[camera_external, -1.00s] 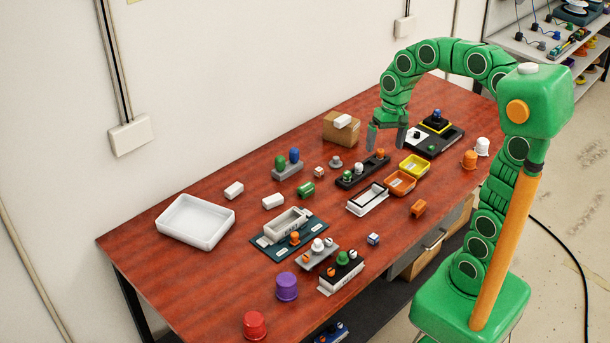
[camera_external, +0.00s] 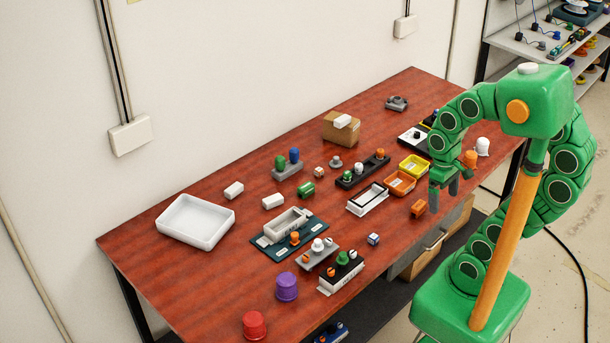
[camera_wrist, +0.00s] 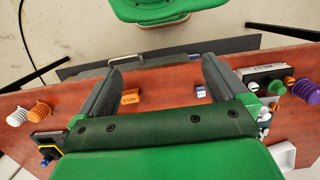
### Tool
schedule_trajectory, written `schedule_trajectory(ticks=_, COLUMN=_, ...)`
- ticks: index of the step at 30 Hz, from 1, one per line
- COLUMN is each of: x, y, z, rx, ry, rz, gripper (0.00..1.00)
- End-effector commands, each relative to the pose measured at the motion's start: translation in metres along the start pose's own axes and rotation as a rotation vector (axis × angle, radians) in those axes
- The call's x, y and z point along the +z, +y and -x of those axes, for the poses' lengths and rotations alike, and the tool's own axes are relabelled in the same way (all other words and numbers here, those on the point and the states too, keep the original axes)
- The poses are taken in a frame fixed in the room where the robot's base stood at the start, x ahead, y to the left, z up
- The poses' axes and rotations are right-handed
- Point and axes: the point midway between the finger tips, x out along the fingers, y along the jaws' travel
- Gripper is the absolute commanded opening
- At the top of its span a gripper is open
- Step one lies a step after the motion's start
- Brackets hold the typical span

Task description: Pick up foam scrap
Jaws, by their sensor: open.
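No thing is plainly marked as foam scrap. Pale blocks that could be it lie on the table: one (camera_external: 233,190) near the white tray, one (camera_external: 272,202) to its right, and one (camera_external: 343,121) on top of a cardboard box (camera_external: 341,134). My gripper (camera_external: 444,194) is open and empty at the table's front right, beside a small orange block (camera_external: 417,208). In the wrist view the fingers (camera_wrist: 162,68) are spread apart, and the orange block (camera_wrist: 130,97) shows between them, with printing on it. None of the pale blocks is near my gripper.
A white tray (camera_external: 186,237) stands at the left end. Yellow (camera_external: 427,160) and orange (camera_external: 390,186) bins, a dark peg strip (camera_external: 352,178) and a small blue-white cube (camera_external: 373,239) are nearby. A grey part (camera_external: 397,103) lies at the back right.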

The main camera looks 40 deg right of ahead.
Motion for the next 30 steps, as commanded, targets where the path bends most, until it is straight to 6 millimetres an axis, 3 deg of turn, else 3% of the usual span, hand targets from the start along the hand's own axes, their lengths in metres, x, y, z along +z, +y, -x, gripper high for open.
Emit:
schedule_trajectory(ticks=12, x=-0.001, y=0.000, z=0.000, rx=0.001, ry=0.001, rz=-0.001, gripper=1.00)
schedule_trajectory(ticks=16, x=-0.018, y=0.006, z=-0.001, rx=0.010, ry=0.028, rz=-0.015, gripper=1.00)
schedule_trajectory(ticks=20, x=-0.058, y=0.021, z=-0.001, rx=0.035, ry=0.107, rz=-0.043, gripper=1.00)
schedule_trajectory(ticks=30, x=-0.188, y=0.075, z=0.001, rx=0.114, ry=0.372, rz=-0.103, gripper=1.00)
